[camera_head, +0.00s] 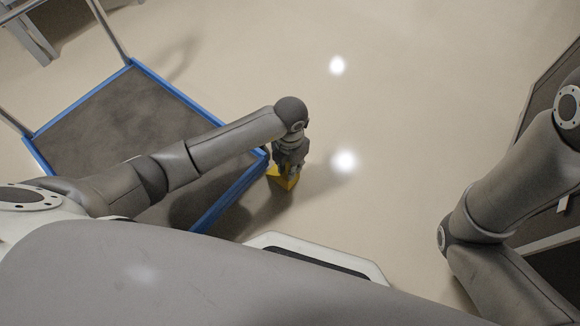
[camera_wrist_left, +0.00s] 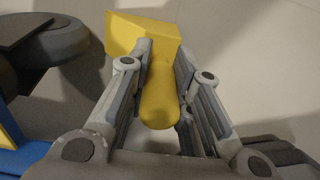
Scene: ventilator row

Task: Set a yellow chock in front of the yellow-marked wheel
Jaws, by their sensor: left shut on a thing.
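My left gripper (camera_head: 286,172) is shut on a yellow chock (camera_head: 284,182), just off the blue cart's right corner. In the left wrist view the gripper's fingers (camera_wrist_left: 160,85) close on the chock's rounded yellow handle, and its wedge-shaped body (camera_wrist_left: 143,33) lies beyond the fingertips. A dark caster wheel (camera_wrist_left: 65,40) is left of the chock, with a gap between them. A yellow patch (camera_wrist_left: 9,130) shows on the blue frame by this wheel. I cannot tell whether the chock touches the floor. My right gripper is out of view.
The cart's blue-edged platform (camera_head: 165,83) with a dark deck fills the left, partly under my left arm. Pale floor (camera_head: 400,110) is open right of the chock. A dark-panelled piece of equipment (camera_head: 548,88) stands at the right edge.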

